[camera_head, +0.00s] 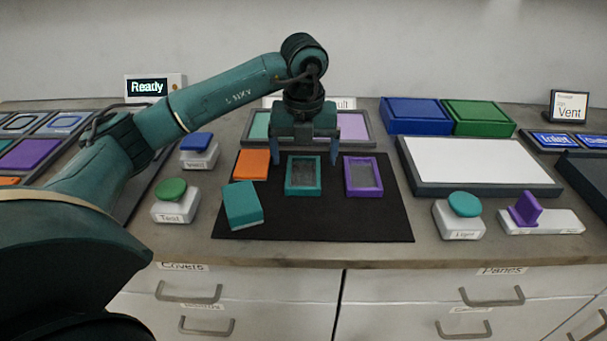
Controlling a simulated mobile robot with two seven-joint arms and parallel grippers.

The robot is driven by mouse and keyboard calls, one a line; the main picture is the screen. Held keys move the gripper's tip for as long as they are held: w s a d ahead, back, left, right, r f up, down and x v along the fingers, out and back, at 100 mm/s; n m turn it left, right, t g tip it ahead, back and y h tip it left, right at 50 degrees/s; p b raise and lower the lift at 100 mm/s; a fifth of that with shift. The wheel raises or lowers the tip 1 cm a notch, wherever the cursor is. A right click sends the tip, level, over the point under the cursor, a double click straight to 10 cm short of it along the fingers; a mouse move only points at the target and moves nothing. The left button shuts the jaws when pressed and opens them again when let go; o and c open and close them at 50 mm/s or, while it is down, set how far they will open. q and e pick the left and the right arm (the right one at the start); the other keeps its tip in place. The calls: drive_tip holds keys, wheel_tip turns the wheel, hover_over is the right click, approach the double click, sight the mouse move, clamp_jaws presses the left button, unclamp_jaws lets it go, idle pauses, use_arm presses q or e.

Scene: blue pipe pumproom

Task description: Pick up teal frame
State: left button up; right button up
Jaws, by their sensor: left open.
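The teal frame (290,189) lies flat on the black mat (330,222), with a grey pane area inside its rim. My left gripper (305,158) points down above and just behind the frame. Its two fingers are spread wide, one to each side, with nothing between them. Whether the fingertips touch the mat cannot be told. My right gripper is not in view.
On the mat are a purple frame (350,178) to the right, an orange block (251,165) and a teal block (242,204) to the left. A tray (377,142) stands behind. Button boxes (175,211) (458,222) flank the mat. The mat's front is clear.

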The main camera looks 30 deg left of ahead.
sight(304, 171)
use_arm(q)
wheel_tip(304, 171, down, 4)
drive_tip(key=shift+w+a+r, duration=0.15)
drive_tip(key=c, duration=1.1)
drive_tip(key=shift+r, duration=0.1)
